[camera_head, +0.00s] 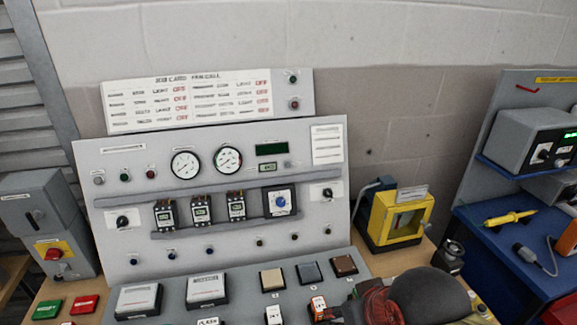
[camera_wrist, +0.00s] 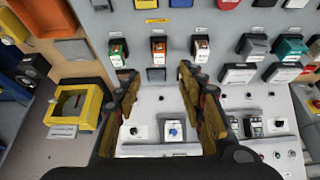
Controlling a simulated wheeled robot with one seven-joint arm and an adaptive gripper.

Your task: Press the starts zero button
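The upright grey panel (camera_head: 110,215) carries two round gauges, a green display (camera_head: 270,149) and a small counter window (camera_head: 268,167). A small light-coloured round part (camera_head: 287,164) sits just right of the counter. Its label is too small to read, and I cannot tell which control is the starts zero button. My gripper (camera_wrist: 157,75) is open in the wrist view, its two fingers apart with nothing visible held between them. It is over the control panels, with a blue knob (camera_wrist: 173,131) showing between the fingers. The dark rounded shape at the head view's lower right appears to be my arm.
Three small breaker-like modules (camera_head: 201,209) and the blue knob sit mid-panel. The sloped desk holds square caps (camera_head: 273,279) and white-topped boxes (camera_head: 206,288). A yellow box (camera_head: 400,215) stands right of the panel. A blue bench (camera_head: 500,245) lies farther right.

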